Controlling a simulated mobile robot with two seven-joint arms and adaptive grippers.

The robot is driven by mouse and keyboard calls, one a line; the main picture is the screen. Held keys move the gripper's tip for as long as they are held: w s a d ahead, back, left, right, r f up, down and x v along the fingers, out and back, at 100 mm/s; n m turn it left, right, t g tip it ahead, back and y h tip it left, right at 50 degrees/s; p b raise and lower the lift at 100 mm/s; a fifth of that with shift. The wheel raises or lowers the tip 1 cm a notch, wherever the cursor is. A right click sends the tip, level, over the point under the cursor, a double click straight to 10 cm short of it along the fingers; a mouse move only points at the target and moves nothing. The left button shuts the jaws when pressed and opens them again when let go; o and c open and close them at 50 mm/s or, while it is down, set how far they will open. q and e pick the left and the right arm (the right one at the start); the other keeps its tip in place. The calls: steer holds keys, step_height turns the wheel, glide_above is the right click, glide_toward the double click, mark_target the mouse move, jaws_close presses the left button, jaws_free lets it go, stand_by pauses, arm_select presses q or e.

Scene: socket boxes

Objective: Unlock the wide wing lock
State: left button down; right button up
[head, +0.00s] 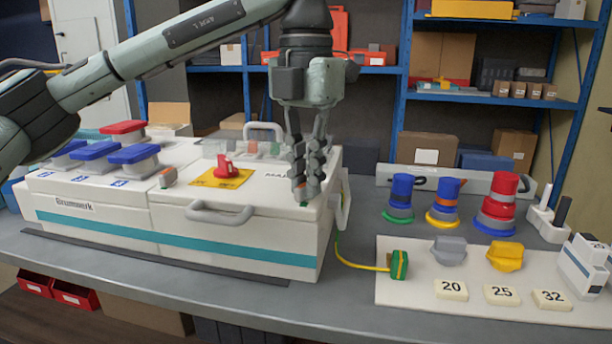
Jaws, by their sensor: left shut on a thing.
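My left gripper (306,190) comes down over the right end of the white box (235,250). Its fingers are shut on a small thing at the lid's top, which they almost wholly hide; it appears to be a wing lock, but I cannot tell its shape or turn. A red rotary switch (225,167) on a yellow plate (220,179) stands mid-lid. The lid looks closed, with a grey handle (219,213) at its front. My right gripper is out of view.
Blue and red covered sockets (123,128) stand on the left part of the box. To the right are stacked coloured plugs (497,205), a white board (420,300) with a green connector (399,265), grey and yellow knobs, and number tiles. Shelves (480,97) stand behind.

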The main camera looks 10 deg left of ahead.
arm_select(q)
steer(key=shift+n, duration=2.3)
steer(key=c, duration=1.6)
jaws_free()
step_height(320, 180, up, 12)
